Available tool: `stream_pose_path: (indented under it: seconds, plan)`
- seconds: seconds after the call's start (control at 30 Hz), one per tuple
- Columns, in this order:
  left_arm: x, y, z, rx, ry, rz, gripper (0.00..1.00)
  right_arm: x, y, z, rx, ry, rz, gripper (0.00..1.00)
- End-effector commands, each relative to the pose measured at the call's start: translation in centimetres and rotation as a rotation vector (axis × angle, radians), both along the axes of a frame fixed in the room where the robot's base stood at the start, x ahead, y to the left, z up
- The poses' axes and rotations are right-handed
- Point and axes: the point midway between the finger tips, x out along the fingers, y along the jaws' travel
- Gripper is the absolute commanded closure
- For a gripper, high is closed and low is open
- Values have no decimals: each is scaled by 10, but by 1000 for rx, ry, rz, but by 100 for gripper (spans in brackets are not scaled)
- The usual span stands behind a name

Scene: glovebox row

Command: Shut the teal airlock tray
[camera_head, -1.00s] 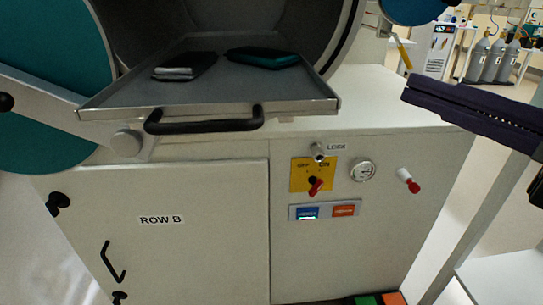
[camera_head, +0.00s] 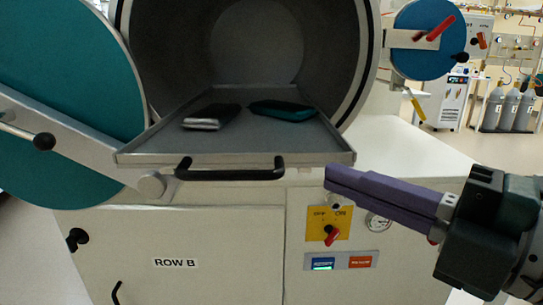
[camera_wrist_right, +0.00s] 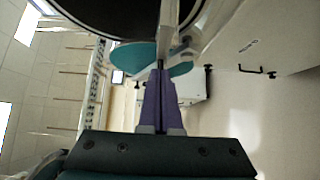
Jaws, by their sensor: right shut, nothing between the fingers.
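The airlock tray (camera_head: 240,158) is a grey metal tray slid out of the round dark chamber (camera_head: 258,50). It has a black bar handle (camera_head: 230,174) on its front. The large teal round door (camera_head: 70,85) stands swung open at the left. My right gripper (camera_head: 330,178) has purple fingers closed together with nothing between them. In the head view its tips appear just below the tray's front right corner; I cannot tell if they touch. In the right wrist view the closed fingers (camera_wrist_right: 160,72) point at a pale metal edge. My left gripper is not in view.
A dark silver-edged case (camera_head: 212,117) and a teal-black case (camera_head: 283,110) lie in the tray. A yellow switch plate (camera_head: 318,228) and gauge (camera_head: 377,222) sit on the cabinet front below. A smaller blue disc door (camera_head: 420,60) is at the right.

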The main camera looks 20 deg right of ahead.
Motion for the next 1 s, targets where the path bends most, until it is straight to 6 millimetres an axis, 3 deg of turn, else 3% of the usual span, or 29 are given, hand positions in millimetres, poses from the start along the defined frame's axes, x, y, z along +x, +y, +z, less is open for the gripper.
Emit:
stream_pose_path:
  seconds: [0.2, 0.77, 1.0]
  plan:
    - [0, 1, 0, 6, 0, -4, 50, 24, -8, 0, -2, -1, -1, 100]
    - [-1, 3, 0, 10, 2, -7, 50, 31, -10, 0, 1, 0, 0, 100]
    - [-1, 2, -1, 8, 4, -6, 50, 55, -18, 0, -2, -3, -4, 100]
